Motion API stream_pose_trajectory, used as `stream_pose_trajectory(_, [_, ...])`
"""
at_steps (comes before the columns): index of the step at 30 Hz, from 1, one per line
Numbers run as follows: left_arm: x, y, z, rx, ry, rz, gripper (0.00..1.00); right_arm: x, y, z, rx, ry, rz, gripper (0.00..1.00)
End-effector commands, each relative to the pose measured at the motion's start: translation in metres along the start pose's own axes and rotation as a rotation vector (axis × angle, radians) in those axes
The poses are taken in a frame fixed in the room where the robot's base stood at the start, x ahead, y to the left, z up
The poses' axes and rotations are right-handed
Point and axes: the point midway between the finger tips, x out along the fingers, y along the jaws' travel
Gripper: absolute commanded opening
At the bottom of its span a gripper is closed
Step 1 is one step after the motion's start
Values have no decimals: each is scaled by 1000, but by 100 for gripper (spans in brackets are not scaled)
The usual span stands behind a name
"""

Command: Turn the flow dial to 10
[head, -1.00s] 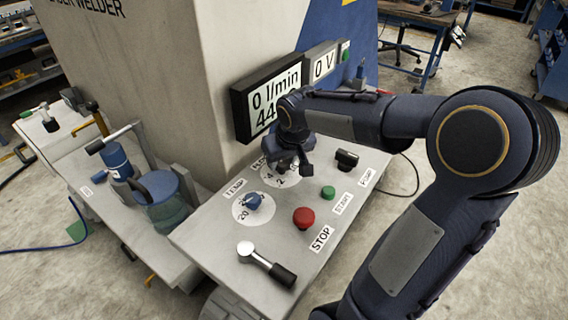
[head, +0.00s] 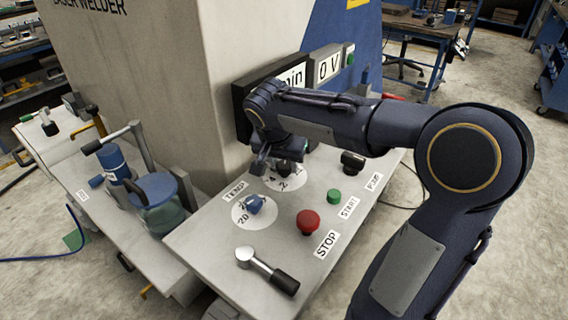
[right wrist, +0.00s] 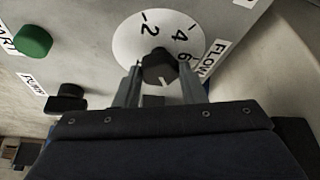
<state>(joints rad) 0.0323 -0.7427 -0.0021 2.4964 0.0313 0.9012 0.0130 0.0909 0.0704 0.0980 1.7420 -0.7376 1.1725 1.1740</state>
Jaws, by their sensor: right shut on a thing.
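The flow dial is a black knob on a round white scale plate (head: 284,184) on the grey panel, and only part of it shows under my right gripper (head: 275,163) in the head view. In the right wrist view the flow dial (right wrist: 159,67) sits between the two fingers of my right gripper (right wrist: 160,80), which are shut on it. A white mark on the knob points toward the gripper. The numbers 2, 4 and 6 and part of the FLOW label show; the rest of the scale is hidden. My left gripper is not in view.
The blue temp dial (head: 255,204), red stop button (head: 308,221), green start button (head: 334,195) and black pump switch (head: 352,162) are close by. My arm covers much of the display (head: 294,80).

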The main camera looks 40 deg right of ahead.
Motion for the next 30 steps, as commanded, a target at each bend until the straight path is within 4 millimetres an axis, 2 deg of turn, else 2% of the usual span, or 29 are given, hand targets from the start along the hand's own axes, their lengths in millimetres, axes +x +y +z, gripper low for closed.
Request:
stream_pose_trajectory(16, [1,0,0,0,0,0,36,0,-1,0,25,-1,8,14])
stream_pose_trajectory(17, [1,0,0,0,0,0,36,0,-1,0,24,-1,8,39])
stream_pose_trajectory(21, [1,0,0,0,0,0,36,0,0,0,24,-1,9,58])
stream_pose_trajectory(30, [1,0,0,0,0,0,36,-2,0,0,23,-1,9,59])
